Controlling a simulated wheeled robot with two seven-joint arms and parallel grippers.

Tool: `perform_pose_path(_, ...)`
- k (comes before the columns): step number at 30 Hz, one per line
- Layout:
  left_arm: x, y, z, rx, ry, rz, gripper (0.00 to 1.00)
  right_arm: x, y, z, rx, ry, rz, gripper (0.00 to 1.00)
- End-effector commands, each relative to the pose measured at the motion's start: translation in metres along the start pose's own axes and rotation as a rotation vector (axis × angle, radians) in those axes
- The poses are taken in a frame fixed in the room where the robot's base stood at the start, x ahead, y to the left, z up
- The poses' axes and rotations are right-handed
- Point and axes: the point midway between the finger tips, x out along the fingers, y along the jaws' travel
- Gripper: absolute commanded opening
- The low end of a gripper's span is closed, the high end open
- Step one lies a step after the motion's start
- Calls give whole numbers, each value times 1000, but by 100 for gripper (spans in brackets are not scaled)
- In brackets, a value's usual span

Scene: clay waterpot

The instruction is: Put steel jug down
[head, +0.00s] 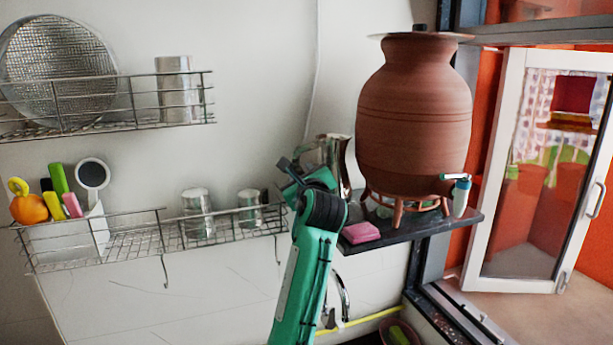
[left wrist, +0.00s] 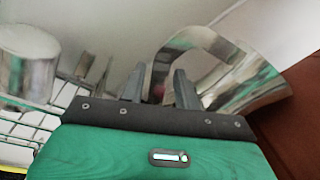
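The steel jug (head: 333,154) is shiny and stands upright at the left end of the dark shelf, beside the clay pot. My arm hides its lower part, so I cannot tell what is under it. My left gripper (head: 291,168) is close to the jug, on its left side. In the left wrist view the two fingers of the gripper (left wrist: 158,88) are spread apart. The curved handle of the jug (left wrist: 205,42) shows just beyond and between them. I cannot tell whether it touches a finger. My right gripper is not in view.
The large clay pot (head: 413,115) stands on a stand on the dark shelf (head: 430,226), with a pink block (head: 361,233) at the front. Wire racks (head: 135,245) with steel cups (head: 198,212) are at the left. A tap (head: 341,300) is below. A white-framed window (head: 495,180) is open at right.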

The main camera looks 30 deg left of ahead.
Motion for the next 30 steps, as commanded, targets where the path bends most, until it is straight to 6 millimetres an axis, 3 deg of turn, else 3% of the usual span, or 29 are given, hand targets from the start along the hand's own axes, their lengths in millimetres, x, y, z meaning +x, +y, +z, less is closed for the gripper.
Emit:
perform_pose_path(5,-20,2,-4,-3,-2,-3,32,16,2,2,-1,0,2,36)
perform_pose_path(18,-101,2,-3,-2,-1,-2,32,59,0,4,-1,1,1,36)
perform_pose_path(24,-117,0,-1,-1,-1,-1,32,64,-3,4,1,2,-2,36)
perform_pose_path(30,-118,0,0,-1,0,0,32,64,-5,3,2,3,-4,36)
